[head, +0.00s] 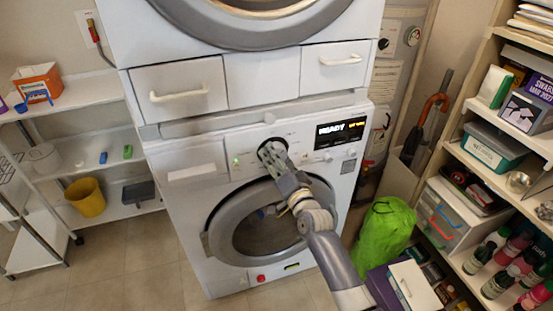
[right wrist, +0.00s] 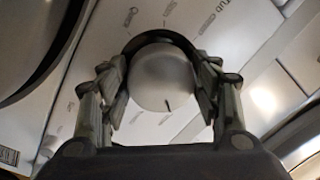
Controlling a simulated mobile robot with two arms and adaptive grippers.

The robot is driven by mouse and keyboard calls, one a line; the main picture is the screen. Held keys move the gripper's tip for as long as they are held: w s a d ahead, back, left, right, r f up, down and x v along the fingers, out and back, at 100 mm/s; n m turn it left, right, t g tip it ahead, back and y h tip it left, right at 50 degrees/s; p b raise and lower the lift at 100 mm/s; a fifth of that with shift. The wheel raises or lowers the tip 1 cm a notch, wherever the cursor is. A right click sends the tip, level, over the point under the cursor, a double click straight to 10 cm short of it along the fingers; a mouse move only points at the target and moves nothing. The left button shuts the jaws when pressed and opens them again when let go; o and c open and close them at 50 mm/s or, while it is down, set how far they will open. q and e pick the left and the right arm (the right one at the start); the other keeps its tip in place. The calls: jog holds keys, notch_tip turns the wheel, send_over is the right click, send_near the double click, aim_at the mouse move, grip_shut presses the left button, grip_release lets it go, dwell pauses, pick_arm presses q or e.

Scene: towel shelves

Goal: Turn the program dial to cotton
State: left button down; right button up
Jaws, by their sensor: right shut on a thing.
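The white washing machine (head: 187,210) stands in the middle of the head view, with its round door below the control panel. The program dial (right wrist: 163,80) is a round pale knob with a dark ring and a short dark mark near its lower edge in the right wrist view. My right gripper (right wrist: 163,95) is shut on the dial, one finger on each side. In the head view my right gripper (head: 277,157) covers most of the dial. Small printed labels surround the dial, too blurred to read. The display (head: 341,129) reads "READY" with smaller yellow text. My left gripper is not in view.
A second machine (head: 135,20) is stacked above, with a drawer unit (head: 245,80) between. Shelves with an orange box (head: 38,80) and a yellow bucket (head: 86,197) stand left. A green bag (head: 384,232) and loaded shelves (head: 480,120) stand right. Floor at lower left is clear.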

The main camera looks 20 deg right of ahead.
dwell(0.3)
jog(key=o, duration=1.1)
jog(key=shift+c, duration=0.2)
jog(key=s+d, duration=0.1)
jog(key=s, duration=1.1)
jog(key=shift+f, duration=0.25)
